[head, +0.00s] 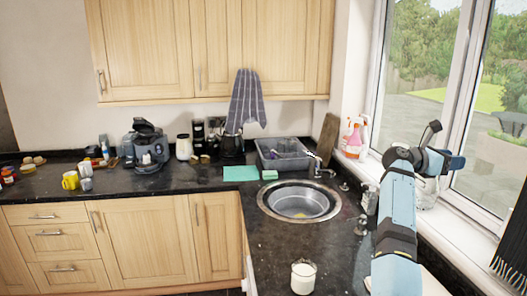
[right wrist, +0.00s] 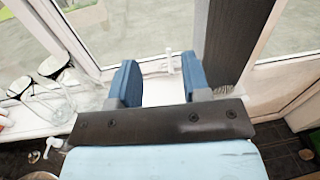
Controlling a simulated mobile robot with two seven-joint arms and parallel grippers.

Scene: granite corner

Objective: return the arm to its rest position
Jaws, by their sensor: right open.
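My right arm rises from the lower right of the head view, over the dark worktop beside the window. My right gripper (head: 443,152) is at its upper end, near the window frame. In the right wrist view the blue fingers of the gripper (right wrist: 160,80) stand apart with nothing between them. They face the white window frame and sill. My left gripper and arm are not in view.
A window (head: 425,80) runs along the right, with a dark curtain (head: 515,240) at its lower right. Glassware (right wrist: 48,95) stands on the sill. A sink (head: 300,202) and a white candle-like jar (head: 303,277) are on the worktop left of my arm.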

